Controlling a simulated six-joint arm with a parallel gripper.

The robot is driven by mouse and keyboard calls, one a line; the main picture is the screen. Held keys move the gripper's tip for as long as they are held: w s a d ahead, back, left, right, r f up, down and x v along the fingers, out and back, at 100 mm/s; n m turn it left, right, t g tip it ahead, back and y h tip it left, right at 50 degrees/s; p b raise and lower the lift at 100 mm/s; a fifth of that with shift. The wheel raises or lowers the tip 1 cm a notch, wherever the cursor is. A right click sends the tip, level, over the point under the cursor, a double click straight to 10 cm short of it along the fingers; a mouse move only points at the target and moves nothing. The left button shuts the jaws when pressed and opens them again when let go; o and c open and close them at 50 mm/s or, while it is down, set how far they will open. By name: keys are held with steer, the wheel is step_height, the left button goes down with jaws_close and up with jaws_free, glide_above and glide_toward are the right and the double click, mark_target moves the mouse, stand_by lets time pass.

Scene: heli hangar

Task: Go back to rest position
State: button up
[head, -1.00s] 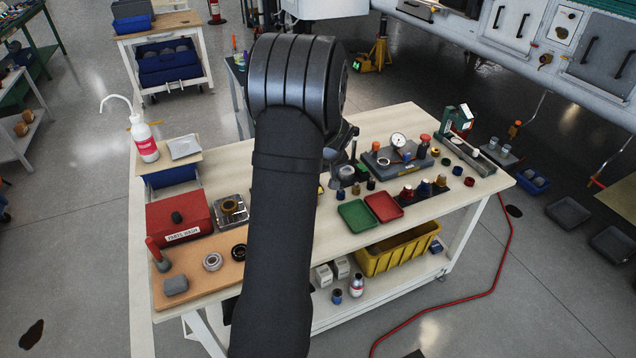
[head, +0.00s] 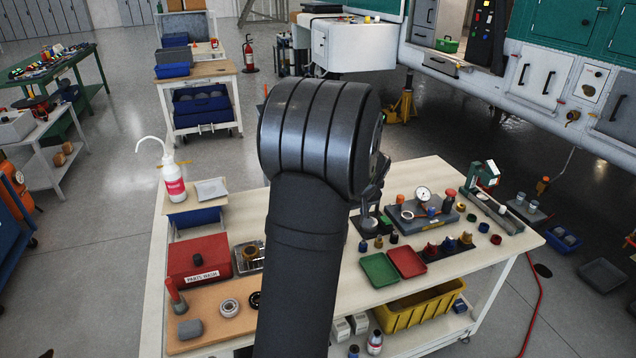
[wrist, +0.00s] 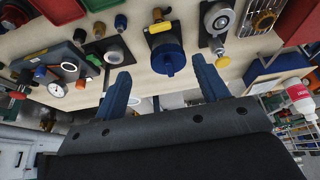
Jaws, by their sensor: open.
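My gripper (wrist: 160,67) shows in the wrist view as two blue fingers spread apart, with nothing between them that I can see held. It hangs over the workbench (head: 325,310). A round blue-capped part (wrist: 168,57) on the bench appears beyond the gap between the fingers; I cannot tell its distance. In the head view my dark arm rises through the middle and hides most of the gripper and part of the bench top.
On the bench are a red parts-wash box (head: 199,259), a green tray (head: 380,270), a red tray (head: 407,262), a dial gauge (head: 423,193) and a white bottle (head: 174,182). A yellow bin (head: 420,306) sits on the lower shelf. Open floor lies left of the bench.

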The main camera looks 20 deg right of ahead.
steer(key=x, duration=1.7)
steer(key=shift+f, duration=0.15)
steer(key=shift+f, duration=0.15)
steer(key=shift+a+m, duration=0.15)
steer(key=shift+m, duration=0.35)
steer(key=shift+r+h, duration=0.3)
steer(key=shift+r, duration=0.05)
steer(key=s+r+m, duration=0.4)
steer(key=s+r, duration=0.1)
steer(key=r, duration=0.8)
steer(key=shift+s+r+m, duration=0.2)
steer(key=shift+m, duration=0.1)
stand_by(1.1)
